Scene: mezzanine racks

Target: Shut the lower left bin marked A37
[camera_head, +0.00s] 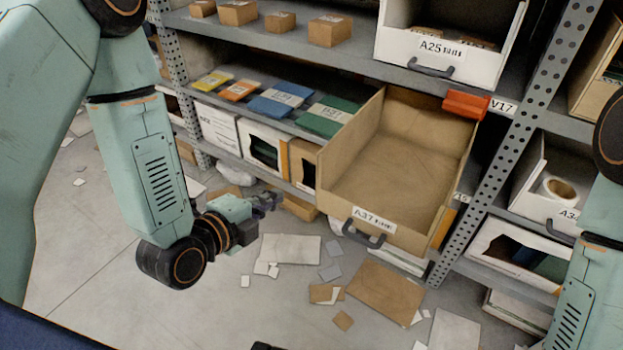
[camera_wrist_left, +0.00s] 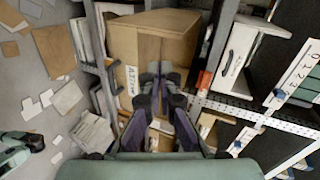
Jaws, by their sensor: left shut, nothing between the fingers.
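The bin marked A37 (camera_head: 396,160) is a brown, empty, open-topped drawer. It stands far out of the rack, with its label and dark handle (camera_head: 362,233) on the front. In the left wrist view its brown side (camera_wrist_left: 150,40) and its label (camera_wrist_left: 131,80) show turned sideways behind the fingers. My left gripper (camera_head: 266,199) is shut and empty, to the left of the bin front in the head view. The fingertips (camera_wrist_left: 160,78) overlap the bin in the wrist view; I cannot tell whether they touch it. My right gripper is out of view; only its arm (camera_head: 580,285) shows.
A white bin marked A25 (camera_head: 440,55) sits above, with an orange-red block (camera_head: 466,106) below it. Coloured packets (camera_head: 279,98) lie on the shelf left of A37. A perforated rack post (camera_head: 520,125) stands close right. Cardboard and paper (camera_head: 372,290) litter the floor.

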